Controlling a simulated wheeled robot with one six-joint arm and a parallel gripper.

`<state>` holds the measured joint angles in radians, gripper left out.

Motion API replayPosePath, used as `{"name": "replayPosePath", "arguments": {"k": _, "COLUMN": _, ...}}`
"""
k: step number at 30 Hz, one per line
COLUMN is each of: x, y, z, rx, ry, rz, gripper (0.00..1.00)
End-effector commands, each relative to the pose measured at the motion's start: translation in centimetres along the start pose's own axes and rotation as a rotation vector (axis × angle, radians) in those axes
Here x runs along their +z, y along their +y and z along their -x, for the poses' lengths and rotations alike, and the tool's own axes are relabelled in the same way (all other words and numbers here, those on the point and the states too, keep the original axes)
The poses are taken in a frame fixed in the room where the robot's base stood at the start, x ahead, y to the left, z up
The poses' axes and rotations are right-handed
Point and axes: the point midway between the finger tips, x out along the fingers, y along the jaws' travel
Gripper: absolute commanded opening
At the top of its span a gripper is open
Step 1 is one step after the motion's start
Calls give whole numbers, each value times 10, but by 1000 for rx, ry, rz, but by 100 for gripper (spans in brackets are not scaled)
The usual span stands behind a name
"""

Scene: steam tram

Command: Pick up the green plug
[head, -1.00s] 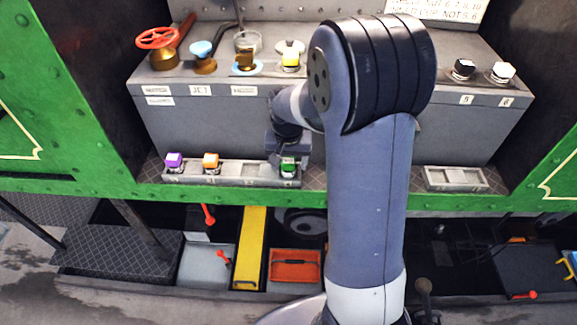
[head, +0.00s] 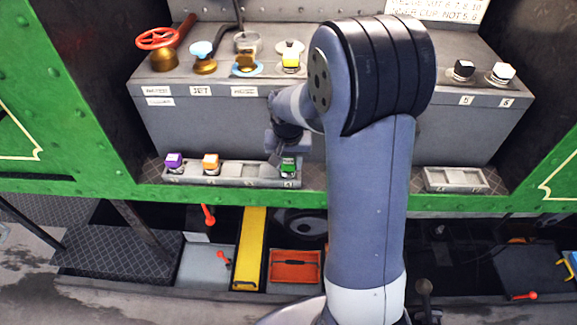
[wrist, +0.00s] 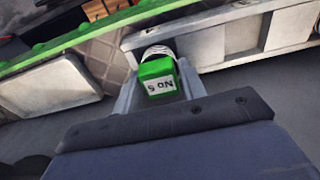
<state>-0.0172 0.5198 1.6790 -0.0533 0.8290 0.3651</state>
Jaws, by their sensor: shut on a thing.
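The green plug (head: 288,165) stands at the right end of the grey socket strip (head: 235,176) on the ledge. In the wrist view the green plug (wrist: 158,77) has a white label reading "No 5" upside down and a pale ribbed collar. My gripper (head: 287,155) is shut on it, with one finger on each side. The wrist view shows the two fingers (wrist: 157,88) flanking the plug. The plug's base is partly hidden, so I cannot tell whether it is clear of its socket.
A purple plug (head: 174,161) and an orange plug (head: 211,163) stand on the same strip to the left. A yellow-topped plug (head: 291,61), a black one (head: 463,69) and a white one (head: 502,72) sit on the upper console. An empty-looking socket block (head: 455,179) is at right.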

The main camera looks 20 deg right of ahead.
Motion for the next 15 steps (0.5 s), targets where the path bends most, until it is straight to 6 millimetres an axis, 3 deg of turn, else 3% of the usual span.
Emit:
{"name": "replayPosePath", "arguments": {"k": 5, "x": -2, "y": 0, "z": 8, "rx": -2, "ry": 5, "rz": 0, "gripper": 3}}
{"name": "replayPosePath", "arguments": {"k": 15, "x": -10, "y": 0, "z": 70, "rx": -2, "ry": 6, "rz": -1, "gripper": 3}}
